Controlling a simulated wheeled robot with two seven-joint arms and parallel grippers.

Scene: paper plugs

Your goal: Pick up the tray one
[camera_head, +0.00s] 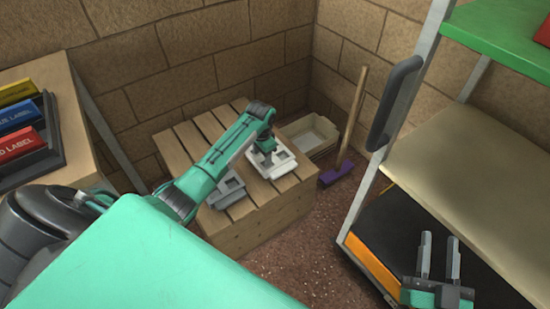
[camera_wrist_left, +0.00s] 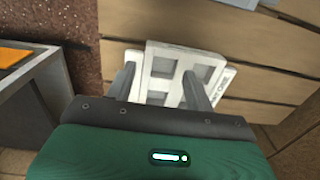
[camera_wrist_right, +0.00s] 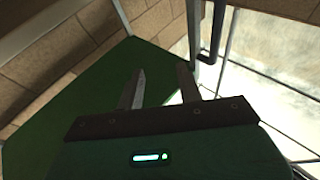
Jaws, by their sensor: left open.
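A white tray (camera_head: 284,167) with square openings lies on a slatted wooden crate (camera_head: 259,220). It also shows in the left wrist view (camera_wrist_left: 186,52), with dark lettering on its edge that is too small to read surely. My left gripper (camera_head: 264,150) is over the white tray. In the left wrist view its fingers (camera_wrist_left: 160,78) are apart, with part of the tray between them; I cannot tell whether they touch it. A grey tray (camera_head: 228,190) lies to the left on the same crate. My right gripper (camera_head: 439,243) is open and empty, at the lower right by the shelf.
A cream bin (camera_head: 308,135) stands behind the crate, beside a broom with a purple head (camera_head: 336,173). A metal shelf unit with a beige board (camera_head: 470,165) fills the right. Labelled boxes (camera_head: 20,143) sit on a wooden stand at left.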

